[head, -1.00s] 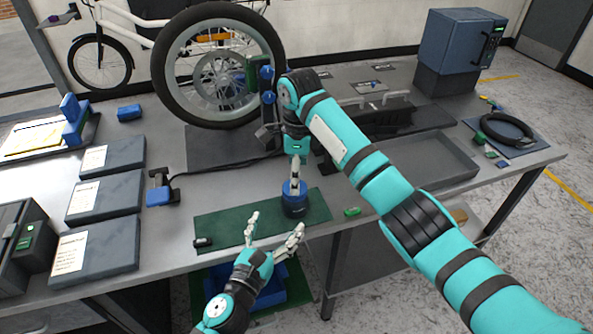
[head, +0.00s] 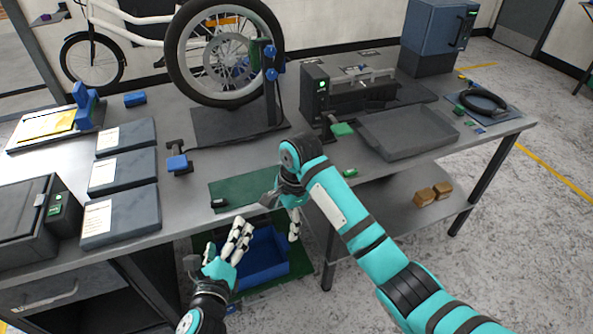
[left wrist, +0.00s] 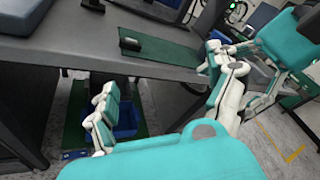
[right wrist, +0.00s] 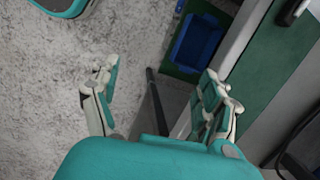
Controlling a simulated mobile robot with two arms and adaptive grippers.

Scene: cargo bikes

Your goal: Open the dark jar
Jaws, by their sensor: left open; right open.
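I cannot make out the dark jar in any view now. In the head view, my right wrist covers the right part of the green mat (head: 235,191), where the jar stood earlier. My right gripper (head: 294,226) points down in front of the table edge; its fingers are partly hidden. In the right wrist view its fingers (right wrist: 160,88) are apart with nothing between them. My left gripper (head: 228,240) is open and empty, in front of the table below the mat's left end. Its spread fingers also show in the left wrist view (left wrist: 165,95).
A small black item (head: 220,203) lies on the mat's left end. A blue bin (head: 262,262) stands below the table's front edge. Grey binders (head: 122,175) lie at left. A wheel stand (head: 235,122) and a grey tray (head: 408,133) are farther back.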

